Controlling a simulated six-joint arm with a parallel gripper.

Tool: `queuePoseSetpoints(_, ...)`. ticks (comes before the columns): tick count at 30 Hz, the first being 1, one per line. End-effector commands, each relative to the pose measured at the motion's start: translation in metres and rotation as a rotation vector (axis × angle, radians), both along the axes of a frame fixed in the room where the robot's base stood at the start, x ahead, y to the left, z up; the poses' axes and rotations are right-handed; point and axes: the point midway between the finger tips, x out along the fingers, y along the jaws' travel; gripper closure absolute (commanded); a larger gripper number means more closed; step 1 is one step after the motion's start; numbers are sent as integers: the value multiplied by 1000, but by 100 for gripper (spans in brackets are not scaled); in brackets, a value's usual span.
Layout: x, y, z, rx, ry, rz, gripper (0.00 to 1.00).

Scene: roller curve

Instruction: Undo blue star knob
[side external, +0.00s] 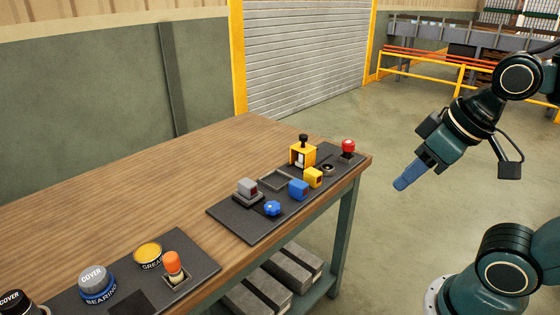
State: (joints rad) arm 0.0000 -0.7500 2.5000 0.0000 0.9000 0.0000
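The blue star knob (272,208) sits on the dark mat (236,224) near the front edge of the wooden workbench. What lies beneath the knob is hidden. My gripper (401,184) hangs in the air to the right of the bench, well apart from the knob, pointing down and left. Its blue finger end is seen from the side, so I cannot tell whether the fingers are open or closed.
The bench's back is bare.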

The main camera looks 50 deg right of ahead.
Motion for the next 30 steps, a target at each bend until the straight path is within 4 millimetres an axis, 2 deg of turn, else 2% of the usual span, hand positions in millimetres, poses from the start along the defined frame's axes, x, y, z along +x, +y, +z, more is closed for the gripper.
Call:
queuePoseSetpoints(3,0,0,0,0,0,0,64)
queuePoseSetpoints(7,1,0,0,2,1,-4,40)
queuePoseSetpoints(14,13,0,7,38,24,-74,40)
queuePoseSetpoints(20,41,0,17,112,71,-229,40)
queuePoseSetpoints(30,107,1,26,251,164,-580,40)
